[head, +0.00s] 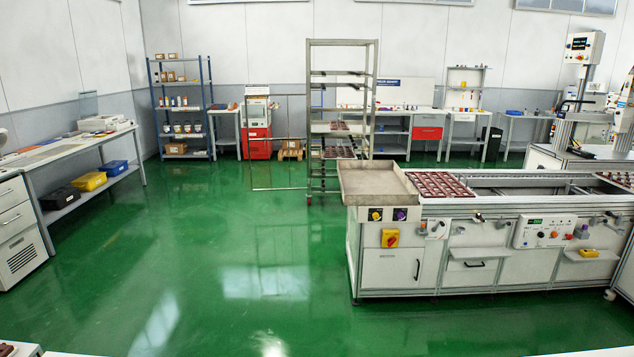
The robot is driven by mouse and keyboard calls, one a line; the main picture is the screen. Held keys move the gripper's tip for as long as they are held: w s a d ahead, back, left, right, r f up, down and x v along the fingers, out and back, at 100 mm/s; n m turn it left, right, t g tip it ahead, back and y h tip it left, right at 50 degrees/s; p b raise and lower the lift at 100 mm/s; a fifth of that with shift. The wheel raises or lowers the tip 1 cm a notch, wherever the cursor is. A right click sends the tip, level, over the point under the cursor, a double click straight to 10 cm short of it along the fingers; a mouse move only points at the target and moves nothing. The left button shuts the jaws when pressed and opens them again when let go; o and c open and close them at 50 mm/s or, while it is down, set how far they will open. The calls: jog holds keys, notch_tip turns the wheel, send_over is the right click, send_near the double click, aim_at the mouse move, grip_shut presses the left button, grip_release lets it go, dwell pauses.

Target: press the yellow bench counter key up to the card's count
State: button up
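I cannot make out a counter with a yellow key or a count card in the head view. My gripper is not in view. At the lower left corner a light bench edge (28,349) shows, with a small dark reddish-brown item (7,349) on it, cut off by the frame.
A conveyor bench (395,274) stands at right, bearing a reddish-brown tray (440,185) and an empty metal tray (378,181). Its front has a yellow switch plate (390,238) and a control panel (543,232). A wheeled rack (311,120) stands behind. Green floor (215,265) is clear.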

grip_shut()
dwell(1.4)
